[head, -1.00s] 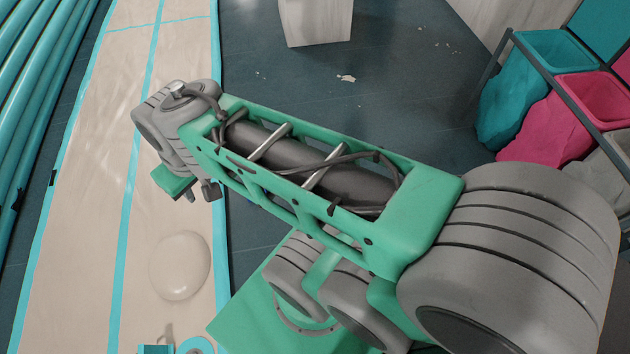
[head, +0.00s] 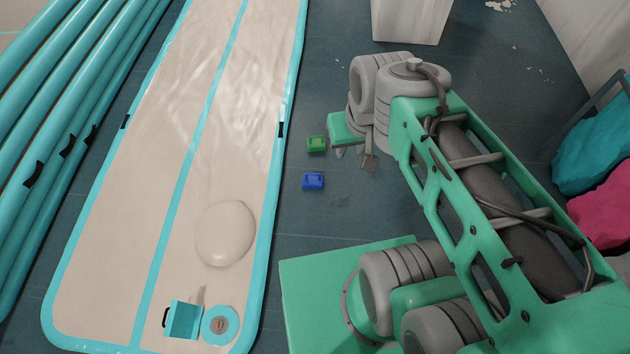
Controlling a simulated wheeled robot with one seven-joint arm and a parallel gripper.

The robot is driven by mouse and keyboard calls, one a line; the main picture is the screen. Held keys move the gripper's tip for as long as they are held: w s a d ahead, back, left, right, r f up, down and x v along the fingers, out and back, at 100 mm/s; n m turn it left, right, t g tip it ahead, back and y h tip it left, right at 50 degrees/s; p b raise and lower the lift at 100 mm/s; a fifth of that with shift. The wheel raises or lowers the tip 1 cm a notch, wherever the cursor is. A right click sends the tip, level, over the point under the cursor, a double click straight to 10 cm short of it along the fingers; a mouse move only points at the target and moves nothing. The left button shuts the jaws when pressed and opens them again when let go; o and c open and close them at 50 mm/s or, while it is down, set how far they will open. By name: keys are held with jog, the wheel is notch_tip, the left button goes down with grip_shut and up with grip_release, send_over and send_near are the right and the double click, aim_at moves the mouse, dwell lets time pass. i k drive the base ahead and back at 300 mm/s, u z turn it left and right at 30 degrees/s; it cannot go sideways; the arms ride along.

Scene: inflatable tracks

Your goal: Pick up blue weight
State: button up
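The blue weight (head: 313,181) is a small blue block lying on the dark floor, just right of the beige inflatable track. A similar green weight (head: 316,144) lies just beyond it. My gripper (head: 368,163) hangs at the end of my green and grey arm, to the right of both weights and apart from them. Its fingers are small and partly hidden, so I cannot tell whether they are open. Nothing is visibly held.
The inflatable track (head: 125,250) with turquoise edges fills the left, bearing a pale dome (head: 225,233), a turquoise box (head: 183,320) and a disc (head: 221,326). A white block (head: 411,22) stands at the back. Teal (head: 595,150) and pink (head: 603,210) bags are at right.

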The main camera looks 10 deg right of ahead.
aim_at(310, 180)
jog(key=u, duration=4.35)
jog(key=k, duration=2.35)
jog(key=z, duration=0.8)
